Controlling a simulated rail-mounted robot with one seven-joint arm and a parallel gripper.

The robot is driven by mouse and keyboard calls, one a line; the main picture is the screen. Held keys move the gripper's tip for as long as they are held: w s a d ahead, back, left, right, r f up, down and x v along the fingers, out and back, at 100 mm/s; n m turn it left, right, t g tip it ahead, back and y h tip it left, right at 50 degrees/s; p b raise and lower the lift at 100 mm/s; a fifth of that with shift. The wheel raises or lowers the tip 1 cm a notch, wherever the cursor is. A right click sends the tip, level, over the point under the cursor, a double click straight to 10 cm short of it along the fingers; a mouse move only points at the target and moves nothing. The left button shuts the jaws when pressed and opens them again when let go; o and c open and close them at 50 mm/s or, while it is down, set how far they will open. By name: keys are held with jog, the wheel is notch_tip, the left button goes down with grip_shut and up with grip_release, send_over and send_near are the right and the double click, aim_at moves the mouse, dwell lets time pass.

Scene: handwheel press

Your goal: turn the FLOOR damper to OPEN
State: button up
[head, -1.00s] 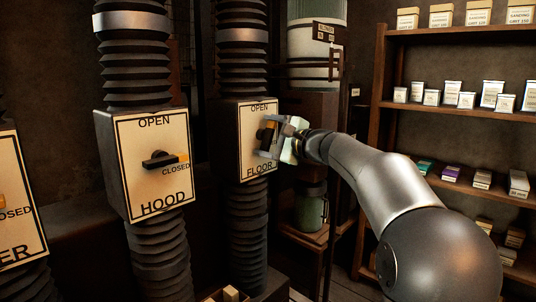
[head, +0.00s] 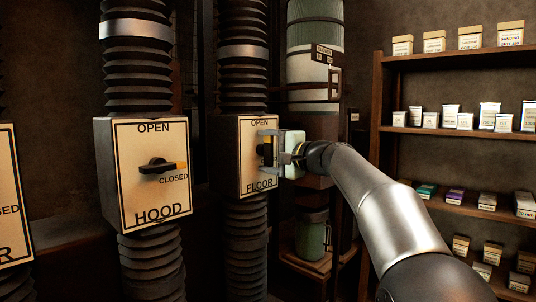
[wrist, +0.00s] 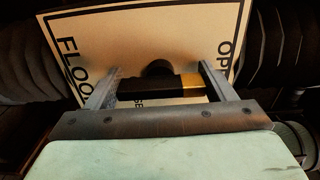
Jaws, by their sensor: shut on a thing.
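The FLOOR damper box (head: 247,165) stands on the middle duct, with OPEN at the top of its cream plate and FLOOR at the bottom. In the wrist view the plate (wrist: 125,42) appears turned sideways, with OPEN to the right. The black handle (wrist: 148,88) has a yellow tip (wrist: 192,84), which points toward the OPEN side. My gripper (head: 267,152) is at the plate, one finger above the other. In the wrist view my gripper (wrist: 160,87) is shut on the handle, with a finger at each end. Part of the CLOSED label is hidden behind the handle.
The HOOD damper box (head: 153,190) is to the left, its yellow tip at CLOSED. Another damper box (head: 12,200) is cut off at the left edge. Shelves (head: 440,130) with small boxes stand at the right. A green canister (head: 312,236) sits behind my arm.

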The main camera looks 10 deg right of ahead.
jog(key=o, duration=1)
jog(key=shift+s+d, duration=0.1)
jog(key=v, duration=1.7)
jog(key=shift+b, duration=0.4)
